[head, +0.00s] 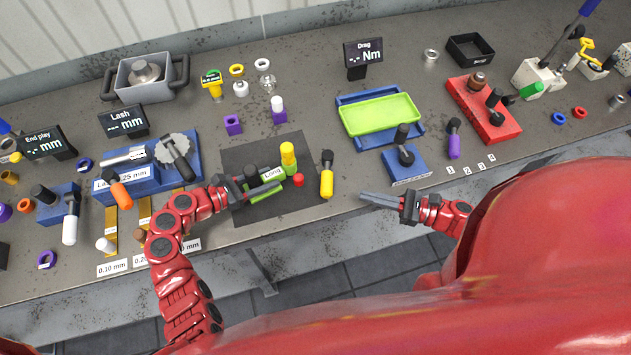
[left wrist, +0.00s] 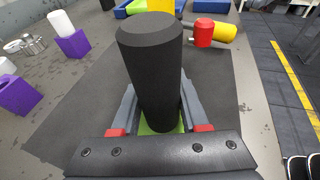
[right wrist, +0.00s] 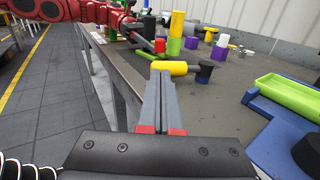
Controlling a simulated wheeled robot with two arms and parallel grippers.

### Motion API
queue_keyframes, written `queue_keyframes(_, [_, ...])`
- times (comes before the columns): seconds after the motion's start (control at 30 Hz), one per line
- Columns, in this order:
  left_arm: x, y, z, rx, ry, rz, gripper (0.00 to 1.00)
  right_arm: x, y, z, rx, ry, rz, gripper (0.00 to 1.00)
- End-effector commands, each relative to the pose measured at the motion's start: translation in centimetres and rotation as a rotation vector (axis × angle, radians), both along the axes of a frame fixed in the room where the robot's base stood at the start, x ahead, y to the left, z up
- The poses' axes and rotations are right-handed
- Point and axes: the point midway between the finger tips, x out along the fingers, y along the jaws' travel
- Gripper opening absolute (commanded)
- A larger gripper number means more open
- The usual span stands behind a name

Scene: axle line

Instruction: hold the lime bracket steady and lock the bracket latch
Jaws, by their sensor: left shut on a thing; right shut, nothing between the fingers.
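The lime bracket (head: 296,179) is on the black mat (head: 236,151), largely hidden by my left gripper. A black cylinder (left wrist: 155,65) stands upright on its lime part, and a yellow post (head: 288,153) rises behind. A red knob (head: 299,181) is at its right end and also shows in the left wrist view (left wrist: 203,33); I cannot tell whether it is the latch. My left gripper (head: 277,186) is shut around the base of the black cylinder. My right gripper (head: 364,197) is shut and empty, over the table's front edge, right of the bracket and apart from it.
A yellow-handled tool with a black head (head: 327,177) lies between the bracket and my right gripper. A blue block with a black knob (head: 405,168) and a lime tray (head: 380,115) are beyond. Purple blocks (head: 233,124) stand behind the mat.

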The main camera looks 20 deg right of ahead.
Motion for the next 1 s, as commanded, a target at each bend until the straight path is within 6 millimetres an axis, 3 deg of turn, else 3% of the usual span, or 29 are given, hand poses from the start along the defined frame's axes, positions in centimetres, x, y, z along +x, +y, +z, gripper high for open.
queue_keyframes(0.33, [0.0, 0.0, 0.0, 0.0, 0.0, 0.0, 0.13, 0.8, 1.4, 0.0, 0.003, 0.001, 0.003, 0.0])
queue_keyframes(0.8, [0.0, 0.0, 0.0, 0.0, 0.0, 0.0, 0.13, 6.0, 9.5, 0.1, 0.006, 0.0, 0.007, 0.0])
queue_keyframes(1.0, [0.0, 0.0, 0.0, 0.0, 0.0, 0.0, 0.13, 7.3, 11.3, 0.0, 0.005, 0.002, 0.003, 0.0])
